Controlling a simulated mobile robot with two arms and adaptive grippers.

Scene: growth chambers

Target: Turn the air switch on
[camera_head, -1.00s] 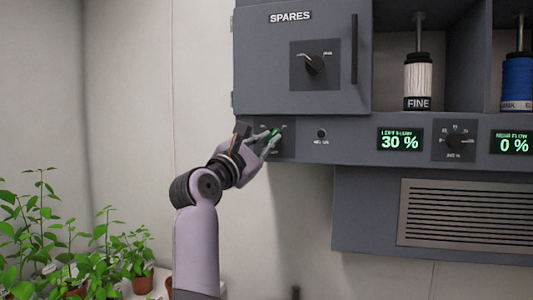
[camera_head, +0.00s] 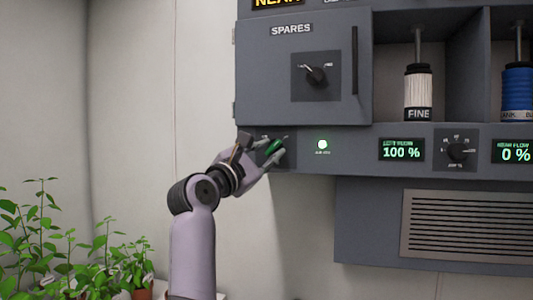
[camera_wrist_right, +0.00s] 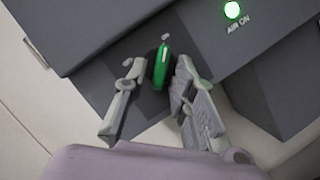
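The air switch (camera_head: 273,147) is a green lever knob on a dark plate at the left end of the grey control panel. In the right wrist view the green lever (camera_wrist_right: 161,66) points up the picture. My right gripper (camera_head: 270,152) is at the switch, with one finger on each side of the lever. In the wrist view the gripper's (camera_wrist_right: 158,82) fingers are spread, with small gaps visible beside the lever. The AIR ON lamp (camera_head: 322,144) glows bright green, also in the wrist view (camera_wrist_right: 232,10). My left gripper is not in view.
The SPARES door (camera_head: 280,80), with its own dark knob (camera_head: 316,75), is just above my gripper. A display (camera_head: 401,150) reads 100 % and another (camera_head: 514,152) reads 0 %. A vent grille (camera_head: 465,225) is below right. Potted plants (camera_head: 70,250) stand lower left.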

